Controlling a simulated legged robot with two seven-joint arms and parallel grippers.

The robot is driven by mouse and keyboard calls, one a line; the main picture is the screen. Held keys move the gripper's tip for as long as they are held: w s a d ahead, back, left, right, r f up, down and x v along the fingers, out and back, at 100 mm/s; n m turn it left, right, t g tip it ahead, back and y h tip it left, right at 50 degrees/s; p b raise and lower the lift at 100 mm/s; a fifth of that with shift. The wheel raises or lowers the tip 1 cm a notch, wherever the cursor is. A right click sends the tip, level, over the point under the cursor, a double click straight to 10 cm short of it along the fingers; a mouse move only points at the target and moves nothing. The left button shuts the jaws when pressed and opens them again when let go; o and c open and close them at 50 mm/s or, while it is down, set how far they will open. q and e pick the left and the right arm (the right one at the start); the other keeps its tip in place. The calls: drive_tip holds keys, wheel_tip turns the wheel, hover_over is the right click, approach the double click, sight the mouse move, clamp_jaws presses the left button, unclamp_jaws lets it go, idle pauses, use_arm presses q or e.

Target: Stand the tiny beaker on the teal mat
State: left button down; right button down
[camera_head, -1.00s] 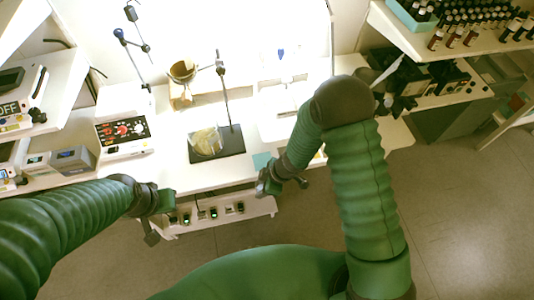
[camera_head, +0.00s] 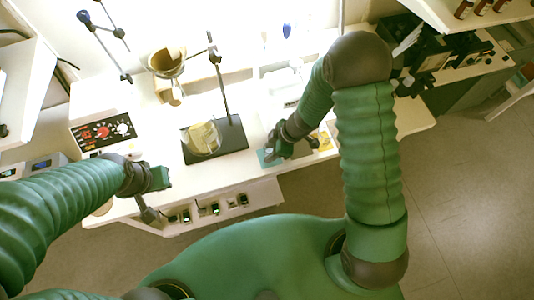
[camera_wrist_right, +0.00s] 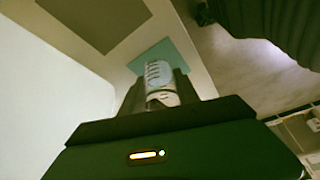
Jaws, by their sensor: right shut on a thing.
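The tiny beaker (camera_wrist_right: 158,80), clear with dark graduation marks, sits between the two fingers of my right gripper (camera_wrist_right: 160,88) in the right wrist view. My right gripper is shut on it. The teal mat (camera_wrist_right: 181,50) lies just beyond the beaker. In the head view my right gripper (camera_head: 274,148) is at the mat (camera_head: 266,161), near the front edge of the bench. I cannot tell whether the beaker touches the mat. My left gripper (camera_head: 155,194) is open and empty at the bench's front edge, its fingers apart.
A dark stand base (camera_head: 232,137) with an upright rod and a glass vessel (camera_head: 203,139) stands left of the mat. A device with red and white knobs (camera_head: 105,133) is at the left. A yellow item (camera_head: 325,140) lies right of my right gripper.

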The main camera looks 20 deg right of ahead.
drive_tip(key=shift+a+f, duration=0.1)
drive_tip(key=shift+a, duration=0.5)
drive_tip(key=shift+d+f, duration=0.1)
drive_tip(key=shift+f, duration=0.05)
drive_tip(key=c, duration=1.2)
unclamp_jaws()
drive_tip(key=shift+d, duration=0.15)
drive_tip(key=shift+c, duration=0.2)
drive_tip(key=o, duration=0.3)
drive_tip(key=shift+d+f, duration=0.1)
drive_tip(key=shift+d, duration=0.2)
drive_tip(key=shift+o, duration=0.2)
drive_tip(key=shift+a+r+p, duration=0.15)
drive_tip(key=shift+r+p, duration=0.05)
drive_tip(key=shift+p, duration=0.1)
use_arm(q)
drive_tip(key=p+v, duration=0.2)
drive_tip(key=p, duration=0.1)
drive_tip(key=p+v, duration=0.2)
drive_tip(key=shift+w+a+r, duration=0.15)
drive_tip(key=shift+w+a, duration=0.2)
use_arm(e)
drive_tip(key=v, duration=1.2)
drive_tip(key=shift+a, duration=0.2)
